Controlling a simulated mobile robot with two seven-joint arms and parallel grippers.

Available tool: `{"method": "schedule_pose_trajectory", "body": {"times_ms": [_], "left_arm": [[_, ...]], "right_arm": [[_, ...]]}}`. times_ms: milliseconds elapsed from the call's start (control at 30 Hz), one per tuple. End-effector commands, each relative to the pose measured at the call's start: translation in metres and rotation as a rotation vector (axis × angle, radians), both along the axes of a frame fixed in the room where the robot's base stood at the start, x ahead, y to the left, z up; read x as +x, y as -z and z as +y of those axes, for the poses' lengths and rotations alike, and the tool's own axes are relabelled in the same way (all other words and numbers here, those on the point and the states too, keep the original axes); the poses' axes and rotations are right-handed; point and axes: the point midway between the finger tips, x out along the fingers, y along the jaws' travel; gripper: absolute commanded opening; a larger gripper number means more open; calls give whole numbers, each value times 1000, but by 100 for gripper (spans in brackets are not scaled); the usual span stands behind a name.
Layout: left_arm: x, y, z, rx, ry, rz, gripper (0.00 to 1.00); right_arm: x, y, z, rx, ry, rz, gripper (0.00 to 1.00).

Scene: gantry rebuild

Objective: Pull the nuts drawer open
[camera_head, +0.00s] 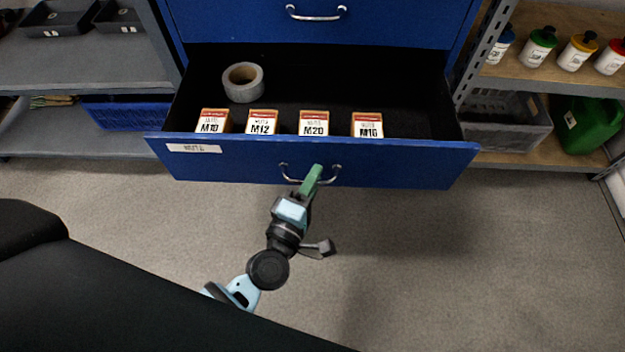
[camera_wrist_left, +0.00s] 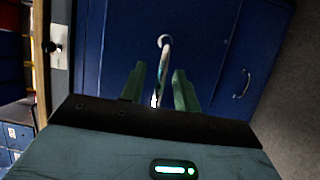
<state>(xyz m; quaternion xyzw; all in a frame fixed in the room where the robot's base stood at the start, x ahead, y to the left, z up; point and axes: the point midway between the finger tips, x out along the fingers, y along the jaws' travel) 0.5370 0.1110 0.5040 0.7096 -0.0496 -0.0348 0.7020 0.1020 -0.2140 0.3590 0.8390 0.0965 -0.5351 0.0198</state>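The nuts drawer (camera_head: 240,170) is blue, with a white "NUTS" label (camera_head: 194,148) on its front, and stands well out of the cabinet. Its curved metal handle (camera_head: 335,175) is at the middle of the front. My left gripper (camera_head: 312,179) is at this handle, its green fingers partly covering it. In the left wrist view the handle (camera_wrist_left: 163,62) runs between the two fingers (camera_wrist_left: 160,88), with a gap showing beside it, so the gripper looks open around it. My right gripper is in neither view.
Inside the drawer are a roll of grey tape (camera_head: 243,82) and several boxes, including the M20 box (camera_head: 314,123). A closed blue drawer (camera_head: 318,25) sits above. Shelves with bottles (camera_head: 538,47) and a green can (camera_head: 587,124) stand right. The floor (camera_head: 430,270) in front is clear.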

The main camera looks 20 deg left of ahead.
Motion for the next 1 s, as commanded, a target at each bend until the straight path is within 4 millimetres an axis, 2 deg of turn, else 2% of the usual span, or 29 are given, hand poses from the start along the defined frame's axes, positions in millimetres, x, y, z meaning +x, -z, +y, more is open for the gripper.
{"method": "schedule_pose_trajectory", "body": {"times_ms": [167, 267, 500, 700, 1000], "left_arm": [[-2, 0, 1, 1, 0, 1, 32], [-10, 1, 2, 4, 0, 1, 32], [-48, 1, 6, 1, 2, 2, 32], [-71, 2, 9, 1, 0, 1, 32], [-78, 1, 9, 1, 0, 0, 32]], "right_arm": [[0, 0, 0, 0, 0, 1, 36], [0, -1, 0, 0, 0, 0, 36], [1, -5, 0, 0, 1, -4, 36], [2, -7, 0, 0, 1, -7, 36], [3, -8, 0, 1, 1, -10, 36]]}}
